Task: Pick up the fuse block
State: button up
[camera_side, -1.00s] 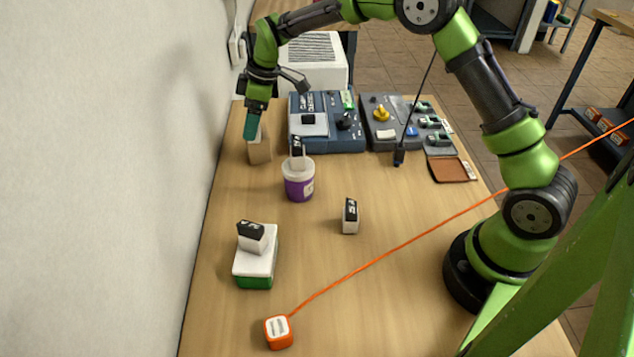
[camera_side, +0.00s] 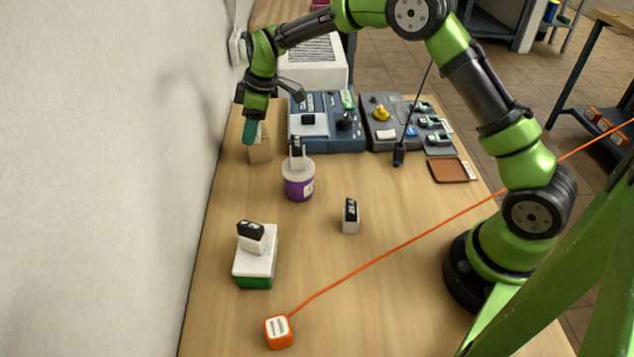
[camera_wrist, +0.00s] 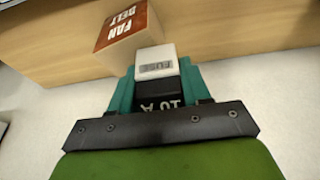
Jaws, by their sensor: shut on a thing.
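A small cardboard box (camera_side: 260,153) is right at the fingertips. In the wrist view the box (camera_wrist: 122,30) shows a red FAN BELT label. I cannot tell whether the block rests on it.
Similar black-and-white blocks stand on a purple tub (camera_side: 299,187), on the bare table (camera_side: 350,217) and on a white-and-green box (camera_side: 256,265). Blue (camera_side: 347,140) and grey (camera_side: 380,100) devices are at the back. An orange cord (camera_side: 390,252) crosses the table. The wall is close on the left.

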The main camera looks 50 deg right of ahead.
notch_tip(320, 180, up, 9)
jog(key=shift+w, duration=0.1)
jog(key=f, duration=0.3)
jog(key=w+d+f, duration=0.1)
jog(key=f, duration=0.1)
jog(key=w+d+f, duration=0.1)
jog(key=f, duration=0.2)
jog(key=shift+f, duration=0.35)
jog(key=shift+f, duration=0.1)
jog(key=o, duration=1.2)
